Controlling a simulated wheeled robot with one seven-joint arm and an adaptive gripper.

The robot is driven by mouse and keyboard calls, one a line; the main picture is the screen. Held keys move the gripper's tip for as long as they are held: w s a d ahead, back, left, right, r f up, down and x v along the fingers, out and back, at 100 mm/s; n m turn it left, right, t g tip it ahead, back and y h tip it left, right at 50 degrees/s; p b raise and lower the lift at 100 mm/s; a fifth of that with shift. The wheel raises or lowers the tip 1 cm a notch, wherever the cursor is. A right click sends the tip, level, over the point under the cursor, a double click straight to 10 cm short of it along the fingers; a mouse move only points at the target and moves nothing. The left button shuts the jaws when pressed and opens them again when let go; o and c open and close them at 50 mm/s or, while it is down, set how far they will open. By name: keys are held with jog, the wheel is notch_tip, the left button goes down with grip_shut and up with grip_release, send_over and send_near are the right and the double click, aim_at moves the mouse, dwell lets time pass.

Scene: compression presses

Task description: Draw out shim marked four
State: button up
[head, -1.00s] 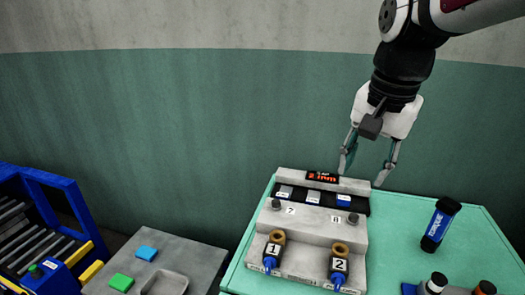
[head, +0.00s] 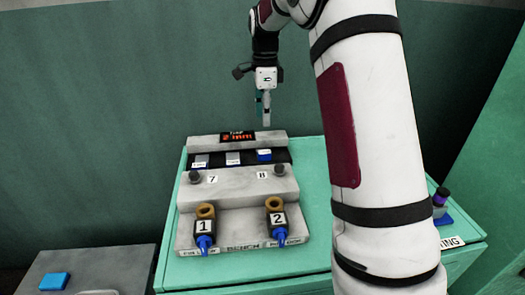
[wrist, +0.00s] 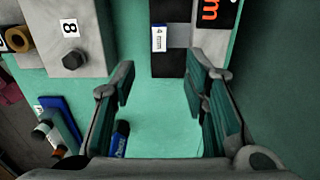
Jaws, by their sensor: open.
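The shim marked "4 mm" shows in the wrist view (wrist: 160,39), a white label with a thin blue edge in the dark slot of the grey press. In the head view it appears to be the blue-topped piece (head: 264,155) at the right of the slot; its label is too small to read there. My gripper (head: 266,122) hangs above and behind the press's right end in the head view. In the wrist view my gripper (wrist: 162,75) is open and empty, its fingers spread wide, with the shim beyond the fingertips and apart from them.
Two grey-topped shims (head: 232,159) sit left in the slot. A red "2 mm" display (head: 238,136) stands behind it. Dark knobs (head: 280,170) and ring-topped units marked 1 and 2 (head: 277,217) are in front. A blue cylinder (wrist: 119,139) is on the green bench.

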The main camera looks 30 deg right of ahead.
aim_at(264, 152)
notch_tip(264, 152, down, 13)
jog(key=shift+b, duration=0.55)
jog(key=shift+c, duration=0.2)
grip_shut()
